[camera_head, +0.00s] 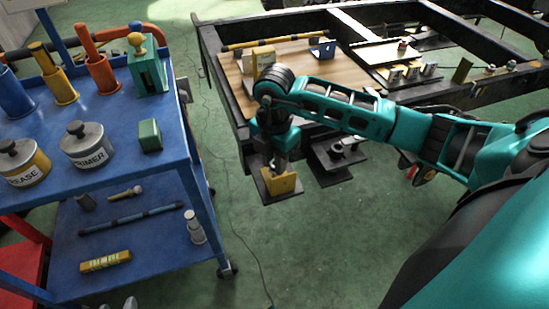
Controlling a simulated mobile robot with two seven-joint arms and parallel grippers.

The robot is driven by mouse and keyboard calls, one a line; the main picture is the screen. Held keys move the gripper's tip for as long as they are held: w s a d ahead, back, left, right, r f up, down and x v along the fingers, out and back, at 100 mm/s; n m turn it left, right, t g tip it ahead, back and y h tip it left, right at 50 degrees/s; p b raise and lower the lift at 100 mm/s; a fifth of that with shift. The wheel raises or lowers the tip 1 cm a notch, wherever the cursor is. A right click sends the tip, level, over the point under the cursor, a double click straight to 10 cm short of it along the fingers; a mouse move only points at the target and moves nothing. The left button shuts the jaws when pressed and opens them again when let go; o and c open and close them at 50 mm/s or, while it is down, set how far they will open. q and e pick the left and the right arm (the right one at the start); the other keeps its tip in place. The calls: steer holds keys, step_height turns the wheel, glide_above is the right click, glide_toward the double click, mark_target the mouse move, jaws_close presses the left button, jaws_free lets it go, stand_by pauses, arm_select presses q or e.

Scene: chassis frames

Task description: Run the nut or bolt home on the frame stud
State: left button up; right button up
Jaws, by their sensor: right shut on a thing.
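My right gripper (281,162) points down over a black bracket plate (268,196) at the near corner of the dark chassis frame (236,112). It is shut, and the small nut or bolt between its fingers is too hidden to make out. An upright yellow plate (284,185) stands on the bracket plate, just below the fingertips. The stud under the gripper is hidden, and I cannot tell whether the held piece touches it. A second black bracket (325,178) with a short round fitting (337,148) is just to the right. My left gripper is not in view.
A wooden board (310,68) on the frame carries a yellow bar (275,41) and a blue holder (322,48). A blue cart (200,160) with cans, tools and a green box (149,135) stands at left. Green floor lies clear between cart and frame, except for cables.

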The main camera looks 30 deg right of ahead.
steer(key=shift+f, duration=0.3)
stand_by(0.7)
steer(key=shift+f, duration=0.1)
stand_by(0.3)
steer(key=shift+f, duration=0.3)
stand_by(0.6)
steer(key=shift+f+b, duration=0.4)
stand_by(0.5)
